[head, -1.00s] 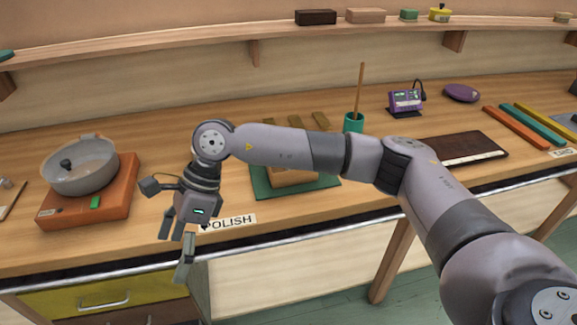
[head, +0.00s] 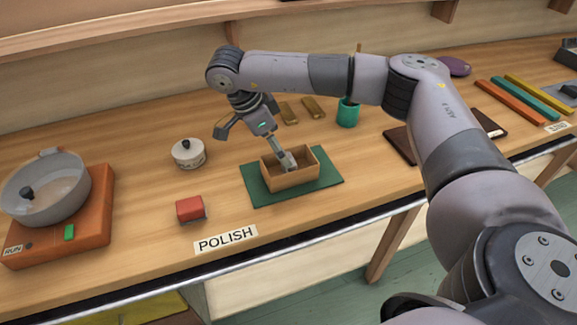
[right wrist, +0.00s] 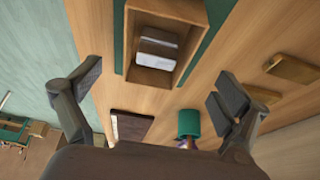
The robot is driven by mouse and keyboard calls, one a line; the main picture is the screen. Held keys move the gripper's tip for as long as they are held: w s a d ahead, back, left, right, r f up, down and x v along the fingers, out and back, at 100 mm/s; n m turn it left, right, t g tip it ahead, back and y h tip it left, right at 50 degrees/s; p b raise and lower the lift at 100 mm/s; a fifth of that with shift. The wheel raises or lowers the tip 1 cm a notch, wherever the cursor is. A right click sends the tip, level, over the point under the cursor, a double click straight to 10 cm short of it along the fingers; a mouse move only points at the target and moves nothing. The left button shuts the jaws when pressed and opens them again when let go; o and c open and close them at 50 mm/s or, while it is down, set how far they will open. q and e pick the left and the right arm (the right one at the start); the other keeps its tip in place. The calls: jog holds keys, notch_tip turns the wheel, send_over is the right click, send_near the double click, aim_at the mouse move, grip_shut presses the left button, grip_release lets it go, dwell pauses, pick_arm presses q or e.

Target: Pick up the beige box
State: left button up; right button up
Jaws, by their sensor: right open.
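The open beige box (head: 271,177) sits on a green mat (head: 262,196) at the middle of the bench. In the right wrist view the box (right wrist: 133,45) shows from above, with grey, pad-like shapes (right wrist: 158,48) inside it that I cannot identify. My right gripper (head: 254,143) is open above and to the left of the box. One finger overlaps the box opening in the head view; I cannot tell whether it touches. In the right wrist view the box appears beyond the spread fingers of the gripper (right wrist: 158,85), nothing between them. My left gripper is not in view.
Brass bars (head: 289,112) and a teal cup (head: 348,113) stand behind. A pan (head: 45,190) sits on an orange base (head: 95,225) at left.

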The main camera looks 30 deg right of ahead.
jog(key=x, duration=0.3)
jog(key=shift+f+p, duration=0.15)
jog(key=shift+p, duration=0.2)
jog(key=x, duration=0.1)
jog(key=p+x, duration=0.1)
jog(key=x, duration=0.1)
jog(key=shift+s+f, duration=0.25)
jog(key=shift+f, duration=0.1)
jog(key=shift+d+f+p, duration=0.3)
jog(key=shift+f, duration=0.3)
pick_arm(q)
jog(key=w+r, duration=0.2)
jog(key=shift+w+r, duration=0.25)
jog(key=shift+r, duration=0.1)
pick_arm(e)
jog(key=shift+c, duration=0.4)
jog(key=c, duration=0.5)
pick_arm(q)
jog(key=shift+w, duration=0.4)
pick_arm(e)
jog(key=shift+r, duration=0.1)
jog(key=c, duration=0.7)
